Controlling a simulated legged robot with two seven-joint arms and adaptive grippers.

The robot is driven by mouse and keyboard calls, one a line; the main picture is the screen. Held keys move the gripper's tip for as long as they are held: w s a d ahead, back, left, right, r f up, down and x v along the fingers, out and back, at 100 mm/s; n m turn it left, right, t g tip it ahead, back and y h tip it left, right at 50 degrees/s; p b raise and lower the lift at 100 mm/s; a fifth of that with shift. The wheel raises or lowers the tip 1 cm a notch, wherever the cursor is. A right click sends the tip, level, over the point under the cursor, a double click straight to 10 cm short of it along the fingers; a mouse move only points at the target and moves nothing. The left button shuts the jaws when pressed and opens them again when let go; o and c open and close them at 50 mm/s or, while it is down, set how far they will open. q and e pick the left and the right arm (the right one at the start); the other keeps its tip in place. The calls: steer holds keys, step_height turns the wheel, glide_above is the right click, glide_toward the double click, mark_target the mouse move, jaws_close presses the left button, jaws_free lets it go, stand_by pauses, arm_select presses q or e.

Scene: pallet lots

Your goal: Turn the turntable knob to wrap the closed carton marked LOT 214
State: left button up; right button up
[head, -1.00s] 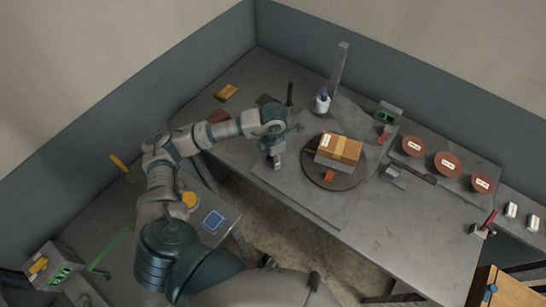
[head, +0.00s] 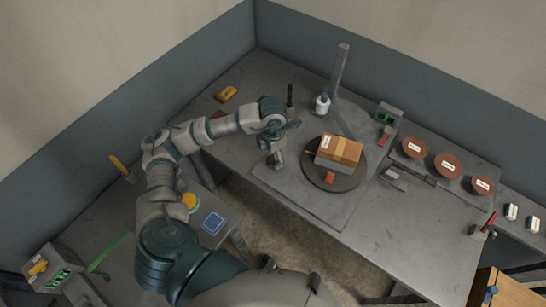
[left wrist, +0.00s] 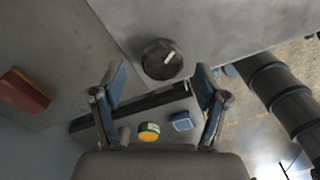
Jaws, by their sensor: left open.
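The brown carton (head: 340,149) sits closed on the round dark turntable (head: 349,184). Its white label is too small to read. A small orange piece (head: 330,178) is at the turntable's near side. A black round knob (left wrist: 162,60) with a white pointer mark shows in the left wrist view, on the grey surface beyond the fingertips. My left gripper (head: 276,161) is left of the turntable, pointing down; it hides the knob in the head view. In the left wrist view the gripper (left wrist: 160,80) is open and empty, its fingers apart on either side of the knob's line. My right gripper is out of view.
A tall grey post (head: 340,75) stands behind the turntable beside a white bottle-like part (head: 322,103). Three red-brown discs (head: 448,164) lie at the right. A yellow button (head: 190,201) and blue pad (head: 213,222) are on the near-left bench. A gap separates the benches.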

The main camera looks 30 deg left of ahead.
mark_target(273, 158)
arm_select(q)
step_height(273, 158, up, 9)
steer(key=shift+r, duration=0.2)
steer(key=shift+w, duration=0.1)
stand_by(1.5)
